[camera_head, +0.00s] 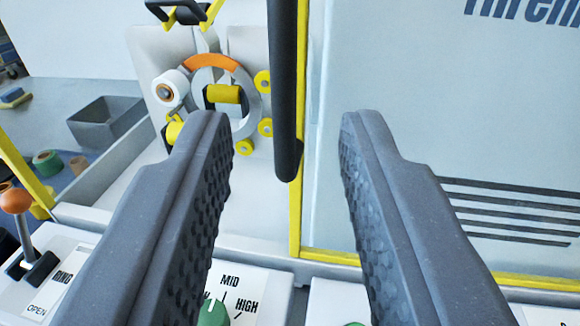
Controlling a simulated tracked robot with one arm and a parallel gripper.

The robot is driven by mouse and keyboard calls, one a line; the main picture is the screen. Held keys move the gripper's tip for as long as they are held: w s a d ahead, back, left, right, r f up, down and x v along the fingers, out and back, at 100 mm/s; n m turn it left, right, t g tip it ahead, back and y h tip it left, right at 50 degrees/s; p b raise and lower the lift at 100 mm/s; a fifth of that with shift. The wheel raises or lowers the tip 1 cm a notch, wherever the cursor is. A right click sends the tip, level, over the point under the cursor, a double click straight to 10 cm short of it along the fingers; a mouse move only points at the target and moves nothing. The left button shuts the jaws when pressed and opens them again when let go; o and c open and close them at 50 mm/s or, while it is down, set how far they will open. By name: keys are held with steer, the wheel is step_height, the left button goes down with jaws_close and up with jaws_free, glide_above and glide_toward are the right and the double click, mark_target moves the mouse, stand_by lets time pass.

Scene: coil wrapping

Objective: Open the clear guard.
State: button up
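The clear guard is a pale bluish pane (400,70) in a yellow frame (296,225), filling the right of the view. A dark vertical handle (284,90) stands along the frame's left edge and ends in a rounded lower tip. My gripper (285,130) is open, with its two textured grey fingers wide apart. In the picture, the lower handle lies between the fingertips. I see no contact, and the depth gap cannot be told. The handle's top is cut off by the view.
A wrapping ring (214,62) with an orange segment and yellow rollers shows left of the handle. A grey bin (105,123) stands further left. An orange-knobbed lever (16,201) and a green dial (212,313) sit on the front panel below, partly near my left finger.

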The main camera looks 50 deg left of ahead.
steer(key=shift+b+v, duration=0.3)
steer(key=shift+v, duration=2.15)
steer(key=w+d+r+m+t+h+b, duration=0.25)
steer(key=d+r+h, duration=0.2)
steer(key=r, duration=0.75)
steer(key=w+d+r+m+t+h+b, duration=0.1)
steer(key=d+r+t+h, duration=0.3)
steer(key=r, duration=0.7)
steer(key=s+d+r+m+h+b, duration=0.1)
steer(key=s+d+r+m+h, duration=0.25)
steer(key=r, duration=0.65)
steer(key=s+r+m+g+h+b, duration=0.1)
steer(key=s+r+h, duration=0.1)
steer(key=s+r, duration=0.45)
steer(key=s+r+m+h+b, duration=0.1)
steer(key=s+r+h+b, duration=0.15)
steer(key=s, duration=0.65)
steer(key=s+a+g+y, duration=0.1)
steer(key=s+a, duration=0.1)
steer(key=s, duration=0.5)
steer(key=s+a+r+g+y+b, duration=0.1)
steer(key=s+a+y, duration=0.1)
steer(key=s, duration=0.6)
steer(key=shift+s+r+m, duration=0.15)
steer(key=shift+r+m, duration=0.15)
steer(key=shift+r, duration=0.05)
